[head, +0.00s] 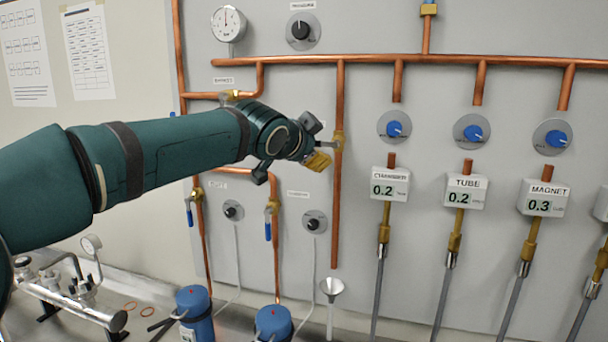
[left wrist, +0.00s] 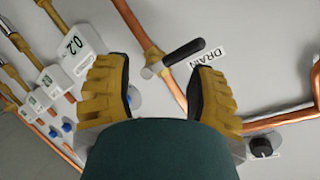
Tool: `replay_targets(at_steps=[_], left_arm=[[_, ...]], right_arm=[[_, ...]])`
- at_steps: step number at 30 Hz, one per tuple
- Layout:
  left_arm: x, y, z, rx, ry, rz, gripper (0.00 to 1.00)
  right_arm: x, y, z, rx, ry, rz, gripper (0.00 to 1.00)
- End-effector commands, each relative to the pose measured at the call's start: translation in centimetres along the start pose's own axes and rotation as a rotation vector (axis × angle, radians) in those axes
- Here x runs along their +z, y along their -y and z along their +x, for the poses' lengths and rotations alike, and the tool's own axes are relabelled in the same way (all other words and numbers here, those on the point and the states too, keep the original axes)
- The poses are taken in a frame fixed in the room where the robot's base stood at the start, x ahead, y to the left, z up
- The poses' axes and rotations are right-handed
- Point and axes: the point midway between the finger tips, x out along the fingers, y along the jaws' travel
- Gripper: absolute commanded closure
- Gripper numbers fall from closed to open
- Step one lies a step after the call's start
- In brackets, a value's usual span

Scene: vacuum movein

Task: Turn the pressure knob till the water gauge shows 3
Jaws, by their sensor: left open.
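The pressure knob (head: 300,30) is black on a round grey plate high on the wall panel, under a small label. A black knob that looks like it shows at the lower right of the left wrist view (left wrist: 261,147). The round white water gauge (head: 228,23) is left of the knob; its needle points roughly up, but its numbers are too small to read. My left gripper (head: 325,151) is open and empty in front of the vertical copper pipe, below the knob. In the left wrist view its yellow fingers (left wrist: 160,75) stand apart, with the pipe beyond them.
A drain valve with a black handle (left wrist: 184,54) lies beyond the fingers. Copper pipes (head: 450,60) run across the panel. Blue knobs (head: 473,133) and digital displays (head: 465,191) are at right. Blue canisters (head: 272,323) stand below.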

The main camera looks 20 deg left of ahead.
Motion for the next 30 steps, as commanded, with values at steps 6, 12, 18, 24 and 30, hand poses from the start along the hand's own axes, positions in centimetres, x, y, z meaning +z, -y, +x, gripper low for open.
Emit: replay_targets(at_steps=[6, 12, 18, 24, 30], left_arm=[[1.4, -2.6, 2.0, 0.047, 0.011, -0.029, 0.44], [1.9, -3.6, 2.7, 0.066, 0.015, -0.043, 0.44], [2.0, -3.8, 2.8, 0.069, 0.016, -0.045, 0.44], [2.0, -3.8, 2.8, 0.068, 0.016, -0.044, 0.44], [2.0, -3.8, 2.7, 0.068, 0.016, -0.044, 0.44]], right_arm=[[0.1, -0.1, 0.4, 0.000, 0.000, 0.000, 0.53], [0.1, -0.2, 0.5, 0.000, 0.000, 0.000, 0.53], [0.1, -0.2, 0.5, 0.000, 0.000, 0.000, 0.53], [0.1, -0.2, 0.5, 0.000, 0.000, 0.000, 0.53], [0.5, -0.2, 0.4, -0.001, 0.011, -0.003, 0.53]])
